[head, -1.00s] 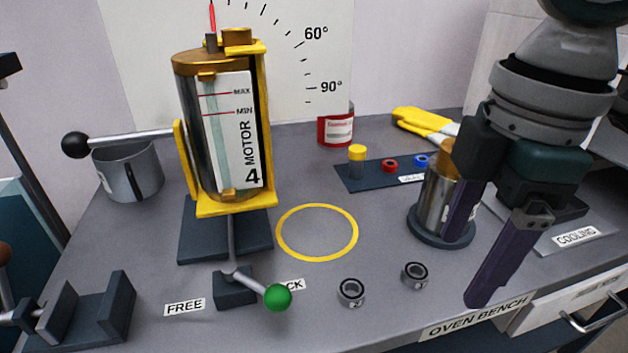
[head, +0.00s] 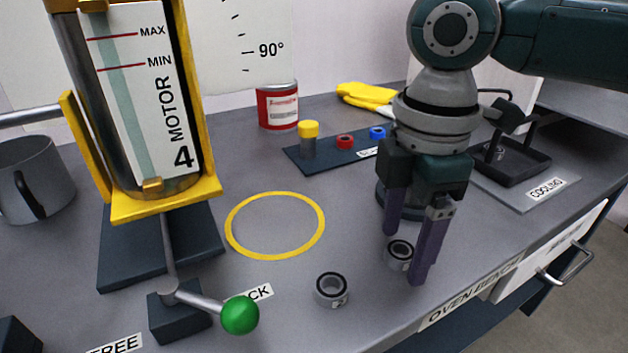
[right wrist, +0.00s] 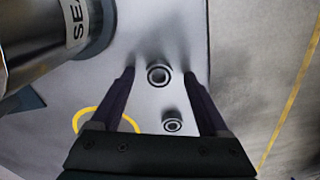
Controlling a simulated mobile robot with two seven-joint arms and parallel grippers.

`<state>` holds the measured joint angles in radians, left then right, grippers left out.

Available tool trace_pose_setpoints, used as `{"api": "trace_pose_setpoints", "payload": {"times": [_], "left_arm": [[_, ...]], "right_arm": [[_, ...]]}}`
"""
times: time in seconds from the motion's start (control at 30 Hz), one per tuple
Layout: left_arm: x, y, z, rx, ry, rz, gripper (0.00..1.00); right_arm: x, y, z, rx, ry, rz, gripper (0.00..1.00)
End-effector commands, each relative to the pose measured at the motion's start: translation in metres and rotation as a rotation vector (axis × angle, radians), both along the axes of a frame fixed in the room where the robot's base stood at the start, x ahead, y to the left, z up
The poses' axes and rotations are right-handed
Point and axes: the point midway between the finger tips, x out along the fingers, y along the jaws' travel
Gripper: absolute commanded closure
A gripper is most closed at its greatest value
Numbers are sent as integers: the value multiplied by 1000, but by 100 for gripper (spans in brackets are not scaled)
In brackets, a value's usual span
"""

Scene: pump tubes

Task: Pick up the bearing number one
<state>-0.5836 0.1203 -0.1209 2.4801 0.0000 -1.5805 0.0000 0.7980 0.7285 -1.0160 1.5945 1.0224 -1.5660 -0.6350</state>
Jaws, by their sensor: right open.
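Two small grey ring bearings lie on the bench. The right bearing (head: 398,255) is between the fingers of my right gripper (head: 405,258), which is open and points down; I cannot read a number on it. In the right wrist view this bearing (right wrist: 159,75) shows between the two fingertips (right wrist: 160,74), with a gap on each side. The left bearing (head: 332,289) sits apart nearer the front, with a small mark on its side that looks like a 2. It also shows in the right wrist view (right wrist: 173,123). My left gripper is out of view.
A metal cylinder (right wrist: 40,40) stands close by, mostly hidden behind my right gripper in the head view. A yellow ring (head: 232,243) is marked on the bench. The motor stand (head: 165,205) and green-knobbed lever (head: 240,315) are left. The bench edge lies front right.

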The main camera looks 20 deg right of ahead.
Motion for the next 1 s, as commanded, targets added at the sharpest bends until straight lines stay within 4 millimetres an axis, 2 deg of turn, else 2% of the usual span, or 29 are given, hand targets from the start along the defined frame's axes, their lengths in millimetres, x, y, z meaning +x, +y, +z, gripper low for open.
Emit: {"api": "trace_pose_setpoints", "payload": {"times": [0.27,0.9,0.97,1.0], "left_arm": [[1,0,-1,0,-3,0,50],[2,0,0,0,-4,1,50],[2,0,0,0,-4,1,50],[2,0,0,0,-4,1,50]], "right_arm": [[0,0,-4,0,-1,0,21],[0,0,-3,0,-1,0,94],[0,0,-3,0,-1,0,100],[0,0,-3,0,-1,0,100]]}}
